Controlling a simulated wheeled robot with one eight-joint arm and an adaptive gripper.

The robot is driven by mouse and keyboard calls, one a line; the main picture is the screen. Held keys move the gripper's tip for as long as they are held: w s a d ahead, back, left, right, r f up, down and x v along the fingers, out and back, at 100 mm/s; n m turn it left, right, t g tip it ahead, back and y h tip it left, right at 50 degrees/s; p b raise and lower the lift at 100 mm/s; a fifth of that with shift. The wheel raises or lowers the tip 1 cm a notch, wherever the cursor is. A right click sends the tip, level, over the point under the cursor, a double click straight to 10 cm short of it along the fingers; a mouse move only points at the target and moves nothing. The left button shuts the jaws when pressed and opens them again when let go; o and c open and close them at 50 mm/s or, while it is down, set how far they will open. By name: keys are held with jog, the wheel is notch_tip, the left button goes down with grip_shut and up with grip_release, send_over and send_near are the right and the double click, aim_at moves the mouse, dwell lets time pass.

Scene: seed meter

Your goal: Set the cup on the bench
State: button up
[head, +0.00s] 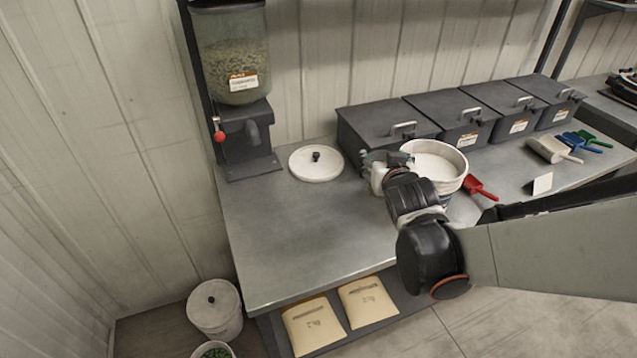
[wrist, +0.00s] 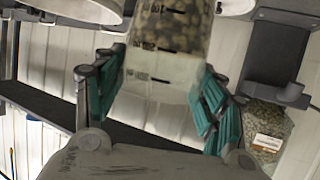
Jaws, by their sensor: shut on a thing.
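The cup (wrist: 165,62) is a clear, tapered measuring cup with dark marks. Mottled, seed-like contents show in its upper part in the wrist view, where the surroundings appear upside down. My gripper (wrist: 165,95) is shut on the cup, with teal pads on both sides of it. In the head view my gripper (head: 382,168) is over the grey bench (head: 290,235), just left of a white bowl (head: 440,165). The cup cannot be made out clearly there. I cannot tell whether it touches the bench.
A seed dispenser (head: 232,70) with a red knob stands at the back left. A white lid (head: 316,163) lies beside it. Dark lidded bins (head: 388,130) line the back. A red scoop (head: 480,188) lies right of the bowl. The bench's front left is clear.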

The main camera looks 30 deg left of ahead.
jog(key=f+b, duration=0.3)
jog(key=f, duration=0.2)
jog(key=f+b, duration=0.4)
jog(key=f, duration=0.2)
jog(key=s+a+f+b, duration=0.1)
jog(key=f+b, duration=0.3)
jog(key=f, duration=0.1)
jog(key=shift+s+f, duration=0.1)
jog(key=shift+f, duration=0.2)
jog(key=shift+d+r, duration=0.1)
jog(key=o, duration=1.3)
jog(key=shift+s+d+r, duration=0.15)
jog(key=shift+p+v, duration=1.35)
jog(key=shift+v, duration=2.2)
